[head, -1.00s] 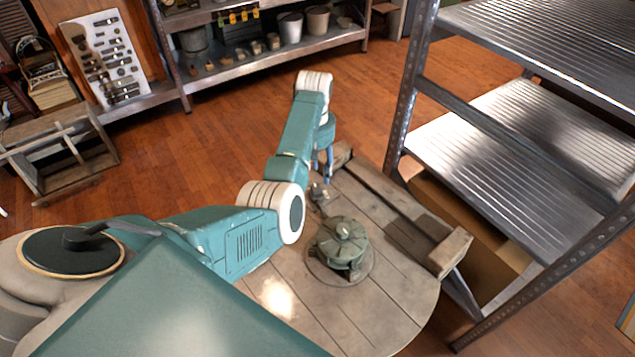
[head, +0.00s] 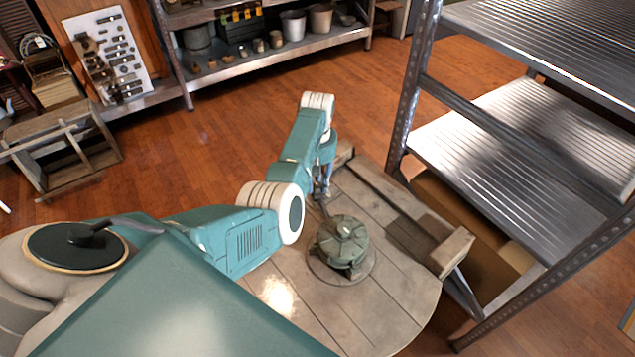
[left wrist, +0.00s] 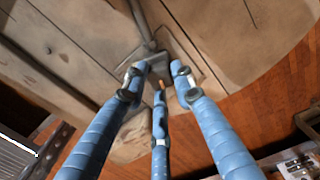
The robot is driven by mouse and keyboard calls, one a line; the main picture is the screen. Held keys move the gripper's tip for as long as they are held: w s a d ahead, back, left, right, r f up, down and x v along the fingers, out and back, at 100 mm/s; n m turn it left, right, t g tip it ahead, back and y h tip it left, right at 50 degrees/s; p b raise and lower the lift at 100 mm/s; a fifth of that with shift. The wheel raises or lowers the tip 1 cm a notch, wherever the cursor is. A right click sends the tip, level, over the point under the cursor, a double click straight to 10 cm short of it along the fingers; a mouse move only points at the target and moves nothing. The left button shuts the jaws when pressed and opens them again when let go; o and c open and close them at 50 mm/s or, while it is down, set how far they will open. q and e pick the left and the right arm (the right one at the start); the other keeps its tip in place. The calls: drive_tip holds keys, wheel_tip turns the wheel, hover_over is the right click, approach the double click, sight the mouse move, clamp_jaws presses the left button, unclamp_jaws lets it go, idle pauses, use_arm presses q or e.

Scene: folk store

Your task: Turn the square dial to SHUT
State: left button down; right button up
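A greenish round metal device (head: 342,240) with a lobed top stands on the round wooden table (head: 390,320). A thin pipe runs from it to a small fitting under my left gripper (head: 326,184). In the left wrist view, the pipe (left wrist: 144,25) ends at a dark, square-looking metal piece (left wrist: 147,56), which may be the square dial. The three blue fingers of my left gripper (left wrist: 160,72) are spread apart close to this piece and partly cover it. I cannot tell whether they touch it. No SHUT marking is readable. My right gripper is not in view.
A raised wooden beam (head: 385,200) runs along the table's right side. A tall metal rack (head: 480,160) stands close beyond it. A shelf with pots (head: 270,55) stands at the back. The table's front is clear.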

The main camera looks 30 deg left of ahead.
use_arm(q)
drive_tip(key=shift+s+r+m+p, duration=0.1)
drive_tip(key=shift+m+p, duration=0.45)
drive_tip(key=shift+m, duration=0.05)
drive_tip(key=shift+m+p, duration=0.85)
drive_tip(key=shift+m, duration=0.25)
drive_tip(key=m+p, duration=0.1)
drive_tip(key=m, duration=0.2)
drive_tip(key=shift+m+p, duration=0.3)
drive_tip(key=shift+m, duration=0.1)
drive_tip(key=m+p, duration=0.1)
drive_tip(key=m, duration=0.9)
drive_tip(key=shift+p, duration=0.3)
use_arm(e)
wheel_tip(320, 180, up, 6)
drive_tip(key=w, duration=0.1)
use_arm(q)
drive_tip(key=shift+m, duration=0.5)
drive_tip(key=c, duration=1.4)
unclamp_jaws()
